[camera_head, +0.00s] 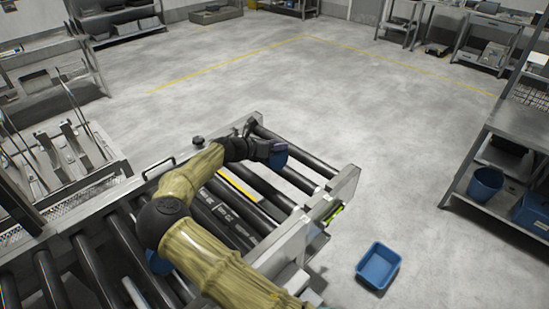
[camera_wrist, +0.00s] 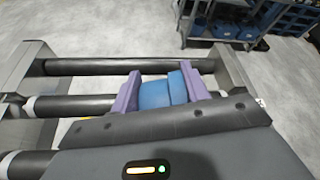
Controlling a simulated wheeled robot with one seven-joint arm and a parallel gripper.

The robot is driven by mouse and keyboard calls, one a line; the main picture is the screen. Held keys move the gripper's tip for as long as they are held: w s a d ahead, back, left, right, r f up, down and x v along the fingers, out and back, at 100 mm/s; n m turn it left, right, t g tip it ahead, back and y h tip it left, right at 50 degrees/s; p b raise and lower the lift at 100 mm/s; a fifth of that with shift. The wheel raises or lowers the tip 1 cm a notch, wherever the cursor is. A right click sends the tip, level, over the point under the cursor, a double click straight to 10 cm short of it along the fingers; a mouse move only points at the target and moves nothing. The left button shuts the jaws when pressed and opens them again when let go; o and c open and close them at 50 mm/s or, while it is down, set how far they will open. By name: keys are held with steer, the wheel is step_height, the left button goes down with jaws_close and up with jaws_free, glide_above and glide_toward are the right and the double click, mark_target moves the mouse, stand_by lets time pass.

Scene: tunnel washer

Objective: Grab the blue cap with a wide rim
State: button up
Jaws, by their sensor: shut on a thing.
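My gripper (camera_head: 276,154) is over the black rollers of the conveyor, near its far end. In the wrist view its two purple fingers (camera_wrist: 162,92) are shut on a blue thing, the blue cap (camera_wrist: 155,94). The cap fills the gap between the fingers, and a second blue face of it stands against the right finger. Its rim cannot be made out clearly. In the head view the cap is mostly hidden by my gripper, with only blue and purple showing at the tip.
The roller conveyor (camera_head: 283,170) has raised metal side rails. A blue object (camera_head: 157,263) shows partly behind my arm on the rollers. A blue bin (camera_head: 378,266) stands on the floor at right. Metal shelving (camera_head: 522,128) with blue bins is far right. Open floor lies beyond.

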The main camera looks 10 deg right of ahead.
steer(key=shift+r, duration=1.35)
